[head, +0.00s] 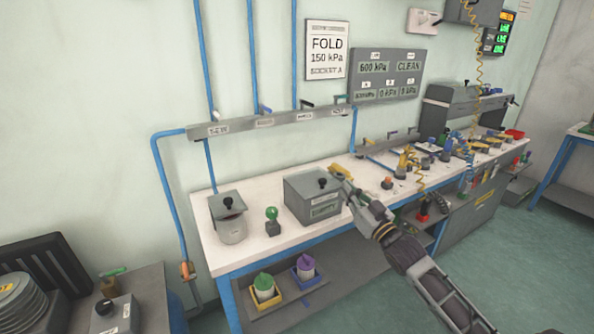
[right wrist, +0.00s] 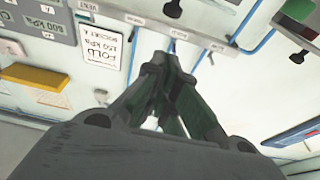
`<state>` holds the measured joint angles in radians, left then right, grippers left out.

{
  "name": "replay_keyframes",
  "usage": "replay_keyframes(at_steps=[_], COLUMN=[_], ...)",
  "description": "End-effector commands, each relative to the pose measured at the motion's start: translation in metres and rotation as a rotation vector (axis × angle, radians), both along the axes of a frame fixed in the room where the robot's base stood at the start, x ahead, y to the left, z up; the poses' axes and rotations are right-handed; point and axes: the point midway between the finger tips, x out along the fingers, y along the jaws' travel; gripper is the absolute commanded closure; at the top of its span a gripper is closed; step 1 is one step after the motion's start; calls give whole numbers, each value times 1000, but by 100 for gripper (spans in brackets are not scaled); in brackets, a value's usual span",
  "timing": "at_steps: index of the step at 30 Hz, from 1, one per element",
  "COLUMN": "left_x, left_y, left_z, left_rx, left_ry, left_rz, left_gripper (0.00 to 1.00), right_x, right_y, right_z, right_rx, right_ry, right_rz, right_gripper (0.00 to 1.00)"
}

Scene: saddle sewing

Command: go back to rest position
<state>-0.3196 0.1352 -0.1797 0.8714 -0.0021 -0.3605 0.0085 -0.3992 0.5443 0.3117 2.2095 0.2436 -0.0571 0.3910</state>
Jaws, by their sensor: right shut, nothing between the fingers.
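My right gripper (head: 350,187) reaches in from the lower right of the head view, over the white workbench (head: 262,245). Its tips are beside the right side of a grey box (head: 313,197) with a black knob and a small display. In the right wrist view the fingers (right wrist: 168,65) meet at their tips with nothing held. A small yellow item (head: 341,170) shows just behind the tips; I cannot tell whether they touch it. My left gripper is not in view.
A grey canister (head: 229,220) and a green-knobbed piece (head: 272,221) stand left on the bench. Several tools and coiled hoses crowd its right side. A grey rail (head: 268,124) runs along the wall.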

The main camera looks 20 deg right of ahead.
Motion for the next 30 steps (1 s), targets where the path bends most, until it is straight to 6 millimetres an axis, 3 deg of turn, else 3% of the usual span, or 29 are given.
replay_keyframes(at_steps=[8, 14, 22, 30], left_x=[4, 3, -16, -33], left_y=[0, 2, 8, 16], left_z=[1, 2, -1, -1], left_rx=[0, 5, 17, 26], left_ry=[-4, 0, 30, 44], left_rz=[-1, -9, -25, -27], left_gripper=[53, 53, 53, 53], right_x=[3, 12, 19, 3], right_y=[-4, -20, -46, -59], right_z=[-10, -59, -175, -299], right_rx=[3, 15, 29, 17], right_ry=[17, 97, 286, 492], right_rz=[-9, -49, -124, -180], right_gripper=[100, 100, 100, 100])
